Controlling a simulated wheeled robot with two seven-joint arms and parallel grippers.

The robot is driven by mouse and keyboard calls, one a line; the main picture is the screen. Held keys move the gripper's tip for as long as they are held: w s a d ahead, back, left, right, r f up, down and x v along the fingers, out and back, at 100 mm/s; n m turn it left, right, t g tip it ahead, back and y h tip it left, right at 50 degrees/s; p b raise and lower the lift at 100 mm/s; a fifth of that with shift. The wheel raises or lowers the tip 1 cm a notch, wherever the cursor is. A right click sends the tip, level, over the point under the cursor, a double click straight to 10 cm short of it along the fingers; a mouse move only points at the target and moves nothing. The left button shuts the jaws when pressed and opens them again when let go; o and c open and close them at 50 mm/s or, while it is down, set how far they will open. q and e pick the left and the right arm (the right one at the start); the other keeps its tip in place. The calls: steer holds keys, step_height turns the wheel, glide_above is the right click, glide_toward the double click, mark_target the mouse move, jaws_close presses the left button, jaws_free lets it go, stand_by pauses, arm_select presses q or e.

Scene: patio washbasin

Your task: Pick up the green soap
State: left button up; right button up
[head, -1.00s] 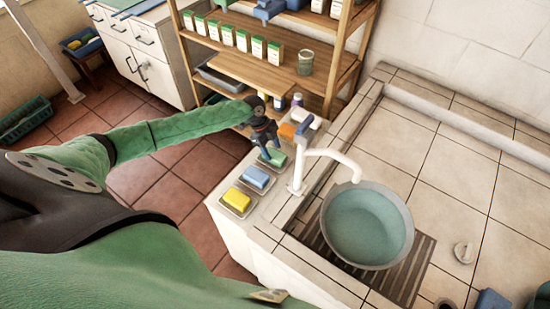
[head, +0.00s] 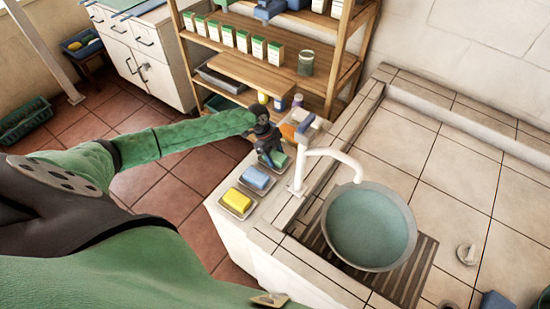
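The green soap (head: 280,161) is at the far part of the row of soaps on the basin's left ledge, close to the base of the white tap. My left gripper (head: 272,158) is down at it, pointing downward, with its dark fingers beside the soap and covering part of it. The fingers look spread about the soap's width, but I cannot tell whether they press on it. The dish under the green soap is mostly hidden by the gripper. My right gripper is not in view.
A blue soap (head: 255,178) and a yellow soap (head: 236,200) lie in dishes nearer me. An orange item (head: 288,131) stands just beyond the gripper. The white tap (head: 327,154) rises close on the right, over a round water-filled basin (head: 368,227). A wooden shelf (head: 270,75) stands behind.

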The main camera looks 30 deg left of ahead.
mark_target(281, 158)
arm_select(q)
steer(key=c, duration=0.7)
steer(key=shift+o, duration=0.2)
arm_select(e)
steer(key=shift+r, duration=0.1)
